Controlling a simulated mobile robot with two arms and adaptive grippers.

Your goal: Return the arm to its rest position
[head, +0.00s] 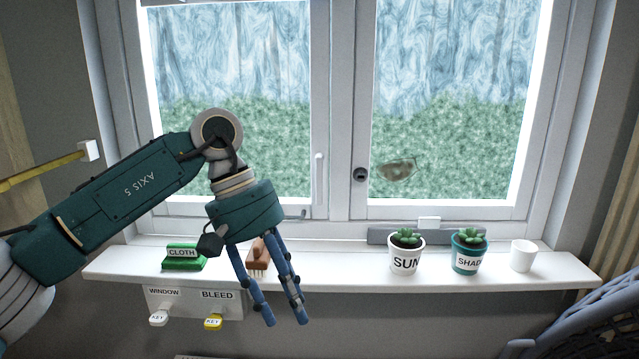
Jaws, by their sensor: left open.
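My left arm comes in from the left and bends down over the windowsill. My left gripper (285,322) points downward with its two blue fingers apart. Nothing shows between the fingertips. The gripper hangs in front of the sill's front edge and partly hides a small brown brush-like object (259,254) on the sill. My right gripper is not in view.
The white sill (340,272) bears a green box marked CLOTH (183,257), a white SUN pot (406,252), a teal pot (468,251) and a white cup (522,256). Keys hang below, labelled WINDOW (164,293) and BLEED (217,296). A dark basket-like thing (590,320) stands lower right.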

